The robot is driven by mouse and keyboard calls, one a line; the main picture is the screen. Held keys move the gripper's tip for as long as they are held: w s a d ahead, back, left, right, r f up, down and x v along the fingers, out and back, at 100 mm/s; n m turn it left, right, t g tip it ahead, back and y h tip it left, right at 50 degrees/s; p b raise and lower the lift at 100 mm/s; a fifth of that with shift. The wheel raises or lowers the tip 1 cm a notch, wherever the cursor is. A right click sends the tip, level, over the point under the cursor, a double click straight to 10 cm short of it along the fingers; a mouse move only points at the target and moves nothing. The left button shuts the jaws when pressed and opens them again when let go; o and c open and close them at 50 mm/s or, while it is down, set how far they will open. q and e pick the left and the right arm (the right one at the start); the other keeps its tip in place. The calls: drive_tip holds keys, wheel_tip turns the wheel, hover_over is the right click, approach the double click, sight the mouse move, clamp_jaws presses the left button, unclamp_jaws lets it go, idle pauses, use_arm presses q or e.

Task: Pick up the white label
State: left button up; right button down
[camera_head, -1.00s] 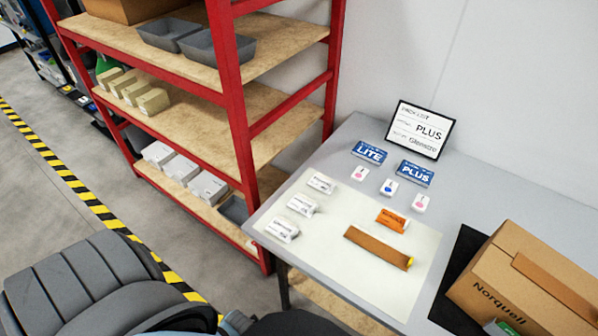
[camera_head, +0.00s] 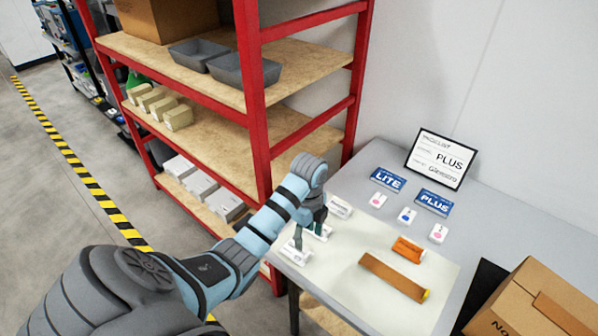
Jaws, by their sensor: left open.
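Three small white labelled pieces lie in a row along the left side of the pale mat (camera_head: 345,285): a far one (camera_head: 340,208), a middle one (camera_head: 323,232) and a near one (camera_head: 291,256). I cannot tell which is the white label. My left gripper (camera_head: 306,238) is open and points down over the middle and near pieces, partly hiding them. I cannot tell whether it touches either. My right gripper is not in view.
Behind are blue LITE (camera_head: 388,179) and PLUS (camera_head: 433,203) cards, small white pieces with coloured dots, and a picklist sign (camera_head: 440,160). A cardboard box (camera_head: 530,305) stands right; a red shelf rack (camera_head: 252,100) stands left.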

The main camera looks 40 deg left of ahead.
sight(307, 255)
use_arm(q)
wheel_tip(307, 255, down, 10)
drive_tip(key=shift+w+f+b, duration=0.1)
drive_tip(key=shift+f+b, duration=0.1)
drive_tip(key=shift+b, duration=0.6)
drive_tip(key=c, duration=0.8)
